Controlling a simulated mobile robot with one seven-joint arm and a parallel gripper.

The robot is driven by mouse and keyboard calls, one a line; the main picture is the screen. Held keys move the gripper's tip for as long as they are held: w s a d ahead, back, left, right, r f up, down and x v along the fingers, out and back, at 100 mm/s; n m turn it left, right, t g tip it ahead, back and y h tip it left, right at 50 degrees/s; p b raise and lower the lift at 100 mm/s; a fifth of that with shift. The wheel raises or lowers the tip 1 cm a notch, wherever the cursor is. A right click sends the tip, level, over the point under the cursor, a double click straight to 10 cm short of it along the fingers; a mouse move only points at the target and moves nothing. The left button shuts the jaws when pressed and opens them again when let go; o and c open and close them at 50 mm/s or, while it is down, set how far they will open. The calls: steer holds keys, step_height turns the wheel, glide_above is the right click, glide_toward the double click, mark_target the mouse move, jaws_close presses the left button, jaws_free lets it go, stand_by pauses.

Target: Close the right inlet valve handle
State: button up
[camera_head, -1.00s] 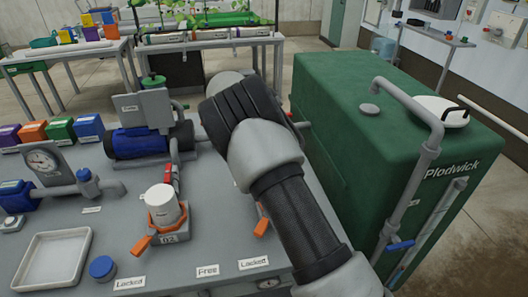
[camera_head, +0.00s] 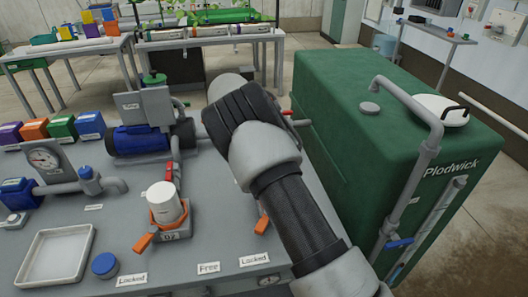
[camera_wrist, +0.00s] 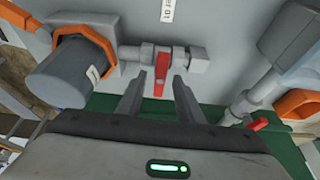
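In the wrist view, a red valve handle (camera_wrist: 161,75) sits on a short grey pipe beside a grey filter canister (camera_wrist: 75,72) with an orange collar. It runs across the pipe and points toward me. My gripper (camera_wrist: 159,82) is open, with one finger on each side of the handle's near end. I cannot tell whether either finger touches it. In the head view my arm hides this valve and the gripper. Another red handle (camera_head: 287,113) shows just right of my arm, near the green tank. The other unit's red handle (camera_head: 169,172) stands behind the white canister (camera_head: 166,203).
The green tank (camera_head: 390,130) stands close on the right, with a grey pipe (camera_head: 430,140) on it. A blue pump (camera_head: 140,138), a gauge (camera_head: 42,158) and a white tray (camera_head: 55,254) occupy the bench. A second red handle (camera_wrist: 258,124) and orange part (camera_wrist: 298,103) lie right in the wrist view.

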steer(key=p+v, duration=0.2)
steer(key=v, duration=1.5)
steer(key=shift+r+p, duration=0.2)
steer(key=shift+p, duration=0.2)
